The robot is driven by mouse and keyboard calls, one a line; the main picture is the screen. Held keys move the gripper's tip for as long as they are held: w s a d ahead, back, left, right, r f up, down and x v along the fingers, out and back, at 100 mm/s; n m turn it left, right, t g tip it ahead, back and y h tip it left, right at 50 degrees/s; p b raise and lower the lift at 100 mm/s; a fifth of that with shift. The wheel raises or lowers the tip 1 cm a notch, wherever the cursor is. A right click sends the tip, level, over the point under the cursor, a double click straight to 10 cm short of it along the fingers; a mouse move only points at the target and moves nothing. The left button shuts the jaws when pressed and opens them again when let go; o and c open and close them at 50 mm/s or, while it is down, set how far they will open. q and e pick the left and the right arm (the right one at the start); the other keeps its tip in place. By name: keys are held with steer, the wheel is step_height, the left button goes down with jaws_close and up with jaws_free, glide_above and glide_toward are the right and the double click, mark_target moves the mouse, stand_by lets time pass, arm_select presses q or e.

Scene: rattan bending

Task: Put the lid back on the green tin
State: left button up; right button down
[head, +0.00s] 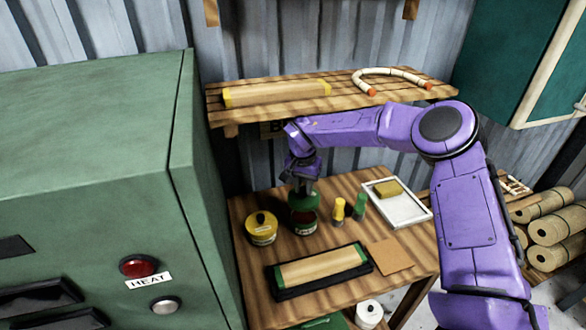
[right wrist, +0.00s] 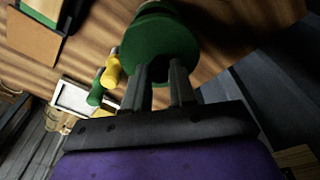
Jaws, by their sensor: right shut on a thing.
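The green lid (head: 304,201) is held in my right gripper (head: 303,187), which points down at the table. The tin (head: 304,226) stands upright right below it, with a dark red patch showing between lid and tin body. The lid seems to be just above the tin and a little tilted; I cannot tell whether they touch. In the right wrist view the green lid (right wrist: 160,40) lies at the tips of my right gripper's fingers (right wrist: 160,75) and hides most of what is beneath. My left gripper is in neither view.
A yellow tin (head: 262,229) with a black knob stands left of it. Yellow (head: 338,211) and green (head: 359,206) bottles stand close on its right. A white tray (head: 408,212), a black-edged board (head: 318,270) and a shelf (head: 300,98) surround the spot. A green cabinet (head: 100,180) fills the left.

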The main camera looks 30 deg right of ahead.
mark_target(305, 193)
steer(key=shift+s+d+f+b, duration=0.1)
steer(key=shift+f+b, duration=0.8)
steer(key=shift+b, duration=0.35)
steer(key=shift+s+d+f+b, duration=0.1)
steer(key=shift+f+b, duration=0.8)
steer(key=shift+b, duration=0.3)
steer(key=shift+w+a+f, duration=0.15)
steer(key=shift+w+f, duration=0.05)
steer(key=shift+f, duration=0.55)
steer(key=shift+s+f, duration=0.1)
steer(key=shift+f, duration=0.2)
steer(key=shift+s, duration=0.1)
steer(key=shift+r+p, duration=0.1)
steer(key=shift+p, duration=0.4)
steer(key=shift+f, duration=0.2)
steer(key=shift+p, duration=0.5)
